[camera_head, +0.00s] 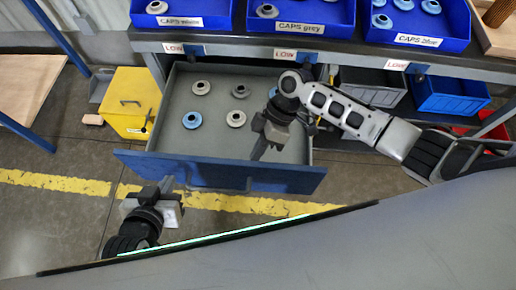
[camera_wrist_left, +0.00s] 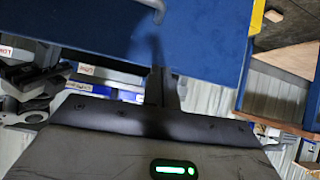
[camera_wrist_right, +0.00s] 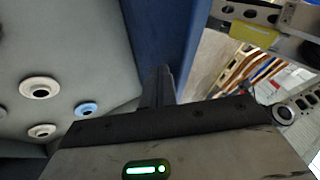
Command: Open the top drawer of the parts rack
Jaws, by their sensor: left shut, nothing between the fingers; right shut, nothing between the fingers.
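The parts rack's top drawer (camera_head: 178,141) is pulled well out, its grey inside showing several cream and blue caps. My left gripper (camera_head: 165,183) is shut and empty, by the left part of that panel. In the left wrist view the blue panel (camera_wrist_left: 205,50) fills the space beyond its fingers (camera_wrist_left: 160,85). My right gripper (camera_head: 257,153) is shut and empty, over the drawer's right half behind the panel. In the right wrist view its fingers (camera_wrist_right: 158,85) show beside the panel's inner side (camera_wrist_right: 160,35).
Blue bins of caps (camera_head: 300,38) stand on the rack top. A yellow box (camera_head: 131,100) stands left of the drawer. Grey (camera_head: 372,88) and blue bins (camera_head: 449,93) sit on the right, behind my right arm.

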